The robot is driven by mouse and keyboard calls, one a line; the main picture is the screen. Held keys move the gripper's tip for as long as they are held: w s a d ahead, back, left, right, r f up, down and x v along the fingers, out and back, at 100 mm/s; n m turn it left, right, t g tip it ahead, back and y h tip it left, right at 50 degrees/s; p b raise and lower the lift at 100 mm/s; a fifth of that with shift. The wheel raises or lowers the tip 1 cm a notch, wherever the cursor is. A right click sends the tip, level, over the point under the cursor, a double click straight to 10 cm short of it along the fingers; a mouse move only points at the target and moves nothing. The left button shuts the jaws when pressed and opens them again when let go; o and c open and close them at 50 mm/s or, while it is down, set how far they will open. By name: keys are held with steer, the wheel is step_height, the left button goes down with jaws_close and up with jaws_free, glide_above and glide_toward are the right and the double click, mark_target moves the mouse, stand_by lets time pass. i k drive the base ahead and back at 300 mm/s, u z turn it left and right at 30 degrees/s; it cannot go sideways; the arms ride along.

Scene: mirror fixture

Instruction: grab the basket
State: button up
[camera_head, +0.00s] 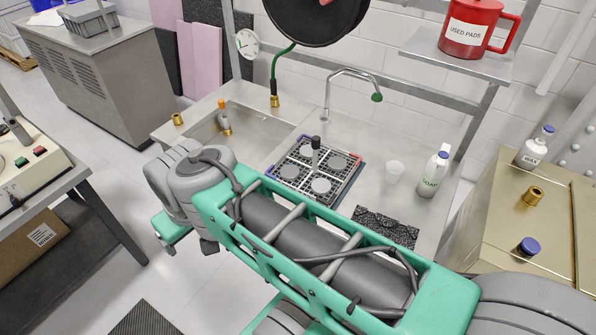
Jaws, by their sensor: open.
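A square basket-like rack (288,171) with a dark grid, round light discs and an upright black handle in its middle sits on the steel sink counter, near the picture's centre. Its corners have blue and reddish parts. The front edge is close to my green arm link, which crosses the view from lower right to the left. My gripper is not visible; the far end of my arm is hidden behind the grey elbow joint. A grey bin (88,20) stands on the cabinet at the far upper left.
A red mug (468,28) stands on the shelf. Open floor shows at left.

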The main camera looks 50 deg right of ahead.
mark_target(315, 142)
steer(key=u, duration=0.4)
steer(key=i, duration=0.8)
steer(key=z, duration=2.75)
steer(key=i, duration=0.5)
steer(key=z, duration=0.4)
steer(key=k, duration=1.05)
steer(key=u, duration=1.2)
